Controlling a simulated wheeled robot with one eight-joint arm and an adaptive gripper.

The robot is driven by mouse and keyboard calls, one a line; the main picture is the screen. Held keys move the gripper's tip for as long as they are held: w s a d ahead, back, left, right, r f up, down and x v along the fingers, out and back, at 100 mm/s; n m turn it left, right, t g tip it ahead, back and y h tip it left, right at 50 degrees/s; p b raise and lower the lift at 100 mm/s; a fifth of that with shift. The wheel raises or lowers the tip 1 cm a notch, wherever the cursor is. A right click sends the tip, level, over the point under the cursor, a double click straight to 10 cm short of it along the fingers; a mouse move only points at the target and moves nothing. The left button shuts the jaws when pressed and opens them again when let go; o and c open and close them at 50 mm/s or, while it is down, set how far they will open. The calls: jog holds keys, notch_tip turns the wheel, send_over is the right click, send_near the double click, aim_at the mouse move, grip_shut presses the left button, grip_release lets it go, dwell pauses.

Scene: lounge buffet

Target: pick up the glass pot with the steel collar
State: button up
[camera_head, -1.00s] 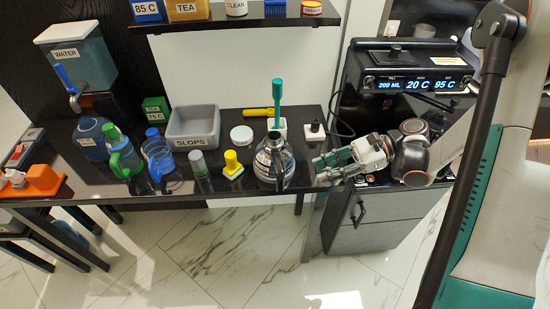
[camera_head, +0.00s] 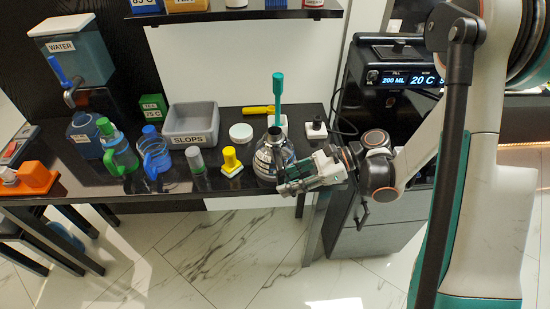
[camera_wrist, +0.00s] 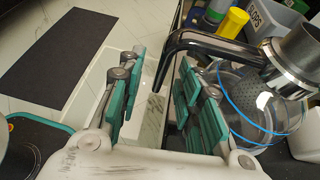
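The glass pot with the steel collar (camera_head: 266,160) stands upright near the table's front edge, partly hidden behind my gripper (camera_head: 291,186) in the head view. In the wrist view the steel collar (camera_wrist: 296,62) and the clear glass body (camera_wrist: 240,105) are at the right. The pot's dark curved handle (camera_wrist: 205,42) reaches left, and its end hangs between the fingers of my gripper (camera_wrist: 160,95). The fingers are open, with a gap on both sides of the handle. I see no grip on it.
A yellow stamp-like item (camera_head: 231,160) and a grey-capped jar (camera_head: 196,160) stand left of the pot. Blue (camera_head: 154,152) and green (camera_head: 117,150) jugs are further left. Behind are the slops bin (camera_head: 190,120), a white lid (camera_head: 241,132) and a green-handled tool (camera_head: 278,95).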

jog(key=shift+x, duration=1.1)
grip_shut()
notch_tip(320, 180, up, 20)
jog(key=p, duration=0.7)
jog(key=shift+p, duration=0.35)
